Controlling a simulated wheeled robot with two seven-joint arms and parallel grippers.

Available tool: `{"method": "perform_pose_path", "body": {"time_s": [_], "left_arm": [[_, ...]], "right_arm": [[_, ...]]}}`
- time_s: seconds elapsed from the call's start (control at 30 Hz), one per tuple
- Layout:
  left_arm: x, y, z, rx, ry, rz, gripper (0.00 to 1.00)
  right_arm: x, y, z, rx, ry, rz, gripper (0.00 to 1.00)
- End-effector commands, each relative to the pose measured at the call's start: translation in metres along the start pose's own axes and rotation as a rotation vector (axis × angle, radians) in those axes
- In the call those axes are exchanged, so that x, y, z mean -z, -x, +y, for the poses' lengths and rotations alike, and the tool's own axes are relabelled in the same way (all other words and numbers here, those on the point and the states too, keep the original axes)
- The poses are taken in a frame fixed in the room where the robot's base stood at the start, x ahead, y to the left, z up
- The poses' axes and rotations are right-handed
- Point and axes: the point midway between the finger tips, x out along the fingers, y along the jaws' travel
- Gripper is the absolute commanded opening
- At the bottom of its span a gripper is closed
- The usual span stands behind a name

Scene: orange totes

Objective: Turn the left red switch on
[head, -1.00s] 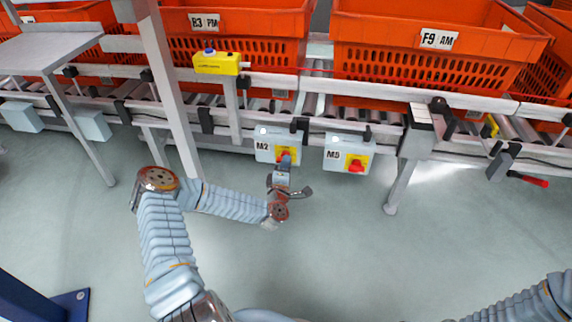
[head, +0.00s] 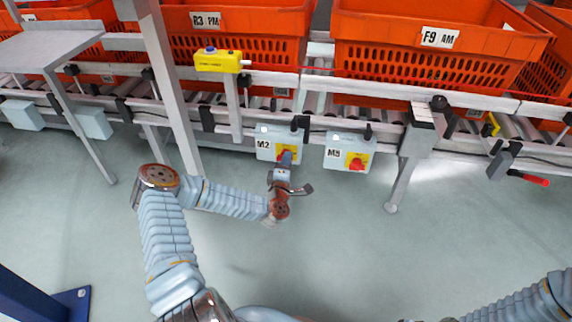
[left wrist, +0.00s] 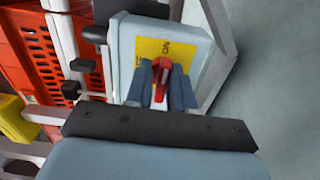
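The left red switch sits on a yellow plate on the pale box marked M2 (head: 268,148), under the conveyor. In the head view my left gripper (head: 285,158) is at the front of this box and mostly covers the switch. In the left wrist view the red switch handle (left wrist: 162,76) stands between the two blue-grey fingers of my left gripper (left wrist: 163,88). The fingers are close beside the handle on both sides; whether they press on it cannot be seen. The box marked M5 (head: 337,157) to the right has its own red switch (head: 357,162). My right gripper is out of view.
Orange totes (head: 425,70) stand on the roller conveyor above the boxes. A yellow control box (head: 217,61) is mounted on the rail. A metal post (head: 168,90) stands left of M2, a conveyor leg (head: 402,184) right of M5. The floor in front is clear.

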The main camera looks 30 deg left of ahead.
Motion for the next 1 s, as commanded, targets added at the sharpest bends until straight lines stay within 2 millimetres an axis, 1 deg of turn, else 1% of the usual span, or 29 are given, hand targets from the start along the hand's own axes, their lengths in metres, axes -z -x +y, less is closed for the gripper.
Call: {"method": "perform_pose_path", "body": {"time_s": [0.03,0.17,0.27,0.4,0.5,0.6,0.7,0.8,1.0], "left_arm": [[0.001,0.002,-0.004,0.010,-0.001,0.001,0.38],[0.001,0.018,-0.004,0.009,-0.002,0.000,0.38],[0.000,0.040,-0.002,0.007,-0.001,-0.002,0.38],[0.000,0.076,-0.001,0.006,0.001,-0.002,0.38],[0.000,0.100,0.000,0.003,0.000,-0.002,0.38],[0.000,0.118,0.001,0.001,0.001,-0.002,0.38],[0.000,0.131,0.001,0.000,0.000,-0.001,0.38],[0.000,0.137,0.001,-0.001,0.000,0.000,0.38],[0.000,0.139,0.002,-0.002,0.000,0.000,0.38]], "right_arm": [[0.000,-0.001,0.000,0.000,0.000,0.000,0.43],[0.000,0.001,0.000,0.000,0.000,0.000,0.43],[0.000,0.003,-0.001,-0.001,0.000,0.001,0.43],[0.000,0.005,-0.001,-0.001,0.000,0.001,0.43],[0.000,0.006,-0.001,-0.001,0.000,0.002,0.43],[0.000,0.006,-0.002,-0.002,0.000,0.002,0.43],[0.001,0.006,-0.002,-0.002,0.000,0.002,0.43],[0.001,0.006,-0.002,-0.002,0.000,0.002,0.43],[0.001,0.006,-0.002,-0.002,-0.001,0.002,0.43]]}}
